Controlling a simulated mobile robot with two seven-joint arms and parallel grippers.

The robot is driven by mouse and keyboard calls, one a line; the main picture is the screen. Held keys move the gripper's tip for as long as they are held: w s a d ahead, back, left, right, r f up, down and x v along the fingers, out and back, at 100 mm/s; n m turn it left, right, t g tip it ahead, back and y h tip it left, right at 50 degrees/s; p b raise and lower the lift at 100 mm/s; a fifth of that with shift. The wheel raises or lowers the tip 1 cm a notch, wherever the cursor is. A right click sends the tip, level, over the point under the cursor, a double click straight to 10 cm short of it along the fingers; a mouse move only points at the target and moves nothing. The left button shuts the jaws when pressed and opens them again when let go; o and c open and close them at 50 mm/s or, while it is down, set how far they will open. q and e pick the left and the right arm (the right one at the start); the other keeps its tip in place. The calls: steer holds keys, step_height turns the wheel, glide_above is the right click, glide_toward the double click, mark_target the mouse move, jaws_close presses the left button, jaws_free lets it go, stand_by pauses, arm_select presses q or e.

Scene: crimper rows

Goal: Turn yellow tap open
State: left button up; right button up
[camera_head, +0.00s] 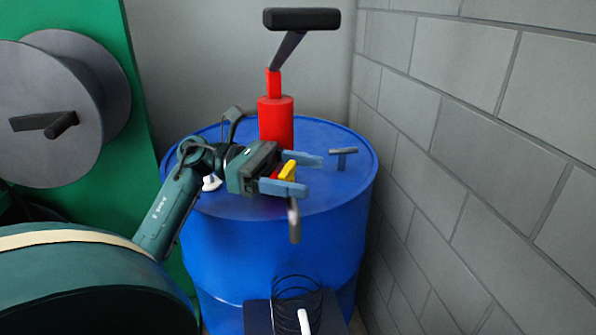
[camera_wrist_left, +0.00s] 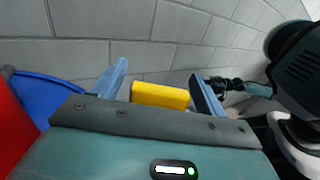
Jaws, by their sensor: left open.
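The yellow tap handle (camera_head: 288,170) sits over the front rim of the blue drum (camera_head: 225,255), on a tap with a red part and a grey spout (camera_head: 294,222) hanging down in front. My left gripper (camera_head: 313,175) is open, with its two blue fingers on either side of the handle. In the left wrist view the yellow handle (camera_wrist_left: 160,95) shows between the fingers (camera_wrist_left: 159,72), with gaps on both sides. I cannot tell how deep it sits between them. A dark arm part (camera_wrist_left: 228,84) at the right of that view may be my right gripper; its fingers are unclear.
A red hand pump (camera_head: 276,120) with a black handle stands on the drum behind my gripper. A grey T-shaped fitting (camera_head: 343,156) and a white cap (camera_head: 211,183) are on the lid. A block wall (camera_head: 480,150) is close on the right. A black coil (camera_head: 297,297) is below.

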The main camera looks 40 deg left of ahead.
arm_select(q)
steer(key=c, duration=1)
arm_select(e)
steer(key=shift+d, duration=0.1)
steer(key=shift+f, duration=0.15)
arm_select(q)
steer(key=shift+w+a+n+t+y+b, duration=0.1)
steer(key=shift+n+t+y+b, duration=0.25)
steer(key=shift+n+t+y, duration=0.8)
steer(key=shift+w+a+n+t+y+b, duration=0.15)
steer(key=shift+n+t+y+b, duration=0.2)
steer(key=shift+n+t+y, duration=0.7)
steer(key=shift+w+a+n+t+y+b, duration=0.1)
steer(key=shift+n+t+y+b, duration=0.45)
steer(key=shift+t, duration=0.95)
arm_select(e)
steer(key=shift+w+a+f+n, duration=0.2)
steer(key=shift+a+f, duration=0.1)
steer(key=shift+f, duration=0.2)
steer(key=shift+w+a+f+n, duration=0.15)
steer(key=shift+a+f+n, duration=0.1)
steer(key=shift+f, duration=0.25)
arm_select(q)
steer(key=shift+n, duration=0.25)
arm_select(e)
steer(key=shift+s+d+f+g, duration=0.15)
steer(key=shift+s+g, duration=0.05)
steer(key=shift+g, duration=0.1)
